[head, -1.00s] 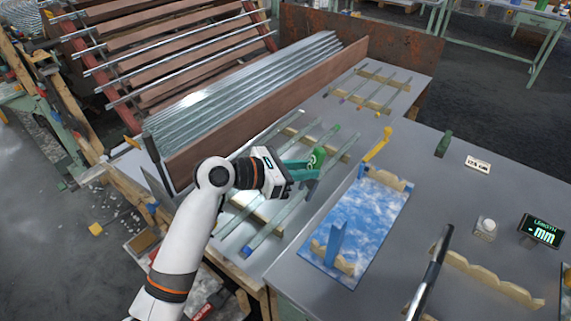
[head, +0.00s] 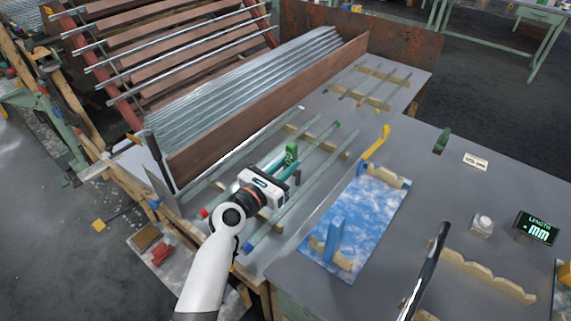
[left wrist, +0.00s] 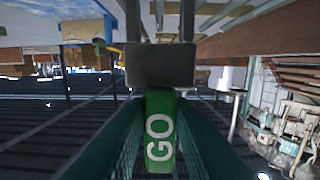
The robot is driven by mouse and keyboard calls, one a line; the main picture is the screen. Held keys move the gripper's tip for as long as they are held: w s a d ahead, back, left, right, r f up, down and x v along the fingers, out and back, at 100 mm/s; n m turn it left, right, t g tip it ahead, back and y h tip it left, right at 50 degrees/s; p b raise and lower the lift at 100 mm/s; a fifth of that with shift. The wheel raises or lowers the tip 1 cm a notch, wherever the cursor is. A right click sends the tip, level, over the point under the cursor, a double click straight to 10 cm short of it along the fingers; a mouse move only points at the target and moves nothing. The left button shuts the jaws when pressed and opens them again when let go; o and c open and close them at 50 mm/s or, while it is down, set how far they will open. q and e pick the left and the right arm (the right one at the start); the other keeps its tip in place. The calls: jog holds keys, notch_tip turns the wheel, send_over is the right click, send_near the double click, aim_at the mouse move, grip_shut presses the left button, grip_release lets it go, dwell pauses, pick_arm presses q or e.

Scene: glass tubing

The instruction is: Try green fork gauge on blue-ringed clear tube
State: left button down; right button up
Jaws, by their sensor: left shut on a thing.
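My left gripper (head: 284,175) is shut on the green fork gauge (head: 291,153) and holds it over the rack of tubes. The gauge is above and to the left of this tube in the head view. I cannot tell whether it touches any tube. My right gripper is not in view.
Other clear tubes lie alongside, one with a red end (head: 204,213). A brown board (head: 270,100) stands behind them. To the right are a blue-and-white mat (head: 375,215) with a yellow piece (head: 376,147), a dark rod (head: 427,268) and a length display (head: 537,229).

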pick_arm(q)
jog(key=shift+f+b, duration=1.8)
jog(key=shift+f, duration=0.7)
jog(key=shift+f+b, duration=0.45)
jog(key=shift+f, duration=0.2)
jog(key=shift+f+b, duration=1.1)
jog(key=shift+f, duration=0.6)
dwell(0.4)
jog(key=shift+r, duration=0.15)
dwell(1.1)
notch_tip(320, 180, up, 7)
jog(key=p, duration=0.7)
jog(key=shift+p, duration=0.3)
dwell(0.7)
